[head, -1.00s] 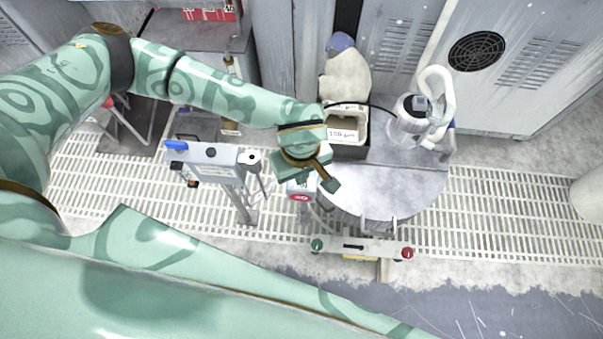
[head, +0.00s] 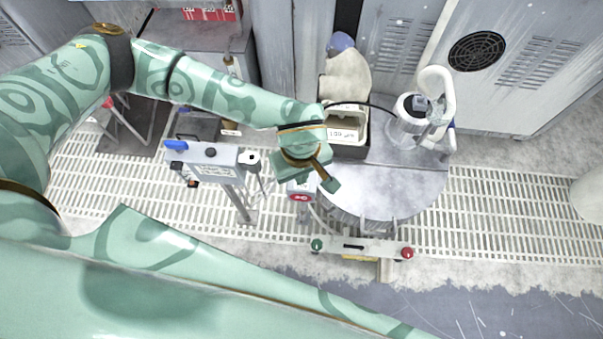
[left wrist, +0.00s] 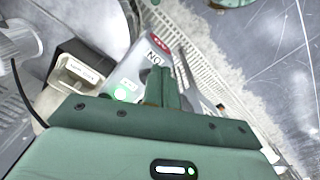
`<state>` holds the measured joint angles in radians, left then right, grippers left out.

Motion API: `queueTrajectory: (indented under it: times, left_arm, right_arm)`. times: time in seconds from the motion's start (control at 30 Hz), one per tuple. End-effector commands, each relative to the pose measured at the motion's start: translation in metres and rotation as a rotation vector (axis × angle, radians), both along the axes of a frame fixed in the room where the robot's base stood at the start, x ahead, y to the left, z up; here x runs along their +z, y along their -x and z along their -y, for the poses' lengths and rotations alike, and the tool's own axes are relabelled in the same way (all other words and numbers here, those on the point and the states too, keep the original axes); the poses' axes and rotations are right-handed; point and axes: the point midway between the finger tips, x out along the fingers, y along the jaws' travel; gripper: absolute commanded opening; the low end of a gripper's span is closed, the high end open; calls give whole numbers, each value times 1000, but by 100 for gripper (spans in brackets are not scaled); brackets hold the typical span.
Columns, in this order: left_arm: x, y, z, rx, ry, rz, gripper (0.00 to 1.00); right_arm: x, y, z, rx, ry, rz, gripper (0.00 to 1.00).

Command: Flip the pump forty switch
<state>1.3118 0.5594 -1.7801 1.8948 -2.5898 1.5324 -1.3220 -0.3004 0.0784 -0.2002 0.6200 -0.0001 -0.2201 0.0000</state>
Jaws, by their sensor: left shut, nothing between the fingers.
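A grey box with a red sign (head: 299,196) that seems to read 40 stands below my left gripper (head: 329,184) in the head view. My gripper and wrist hide much of its top. My right gripper is not in view.
A round grey platen table (head: 400,192) stands right of the gripper, with an open labelled tub (head: 349,110) and a white-hosed canister (head: 405,125). Another box on a post (head: 212,158) stands left. A bar with green and red buttons (head: 362,247) is in front.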

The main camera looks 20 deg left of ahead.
Motion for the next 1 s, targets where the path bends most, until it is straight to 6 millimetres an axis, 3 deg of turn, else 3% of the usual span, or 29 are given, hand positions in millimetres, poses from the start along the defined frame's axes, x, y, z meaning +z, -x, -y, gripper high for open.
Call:
queueTrajectory:
  times: [1.0]
  left_arm:
    - [-17, -1, -2, 3, -4, 1, 0]
  right_arm:
    - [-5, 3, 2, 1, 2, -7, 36]
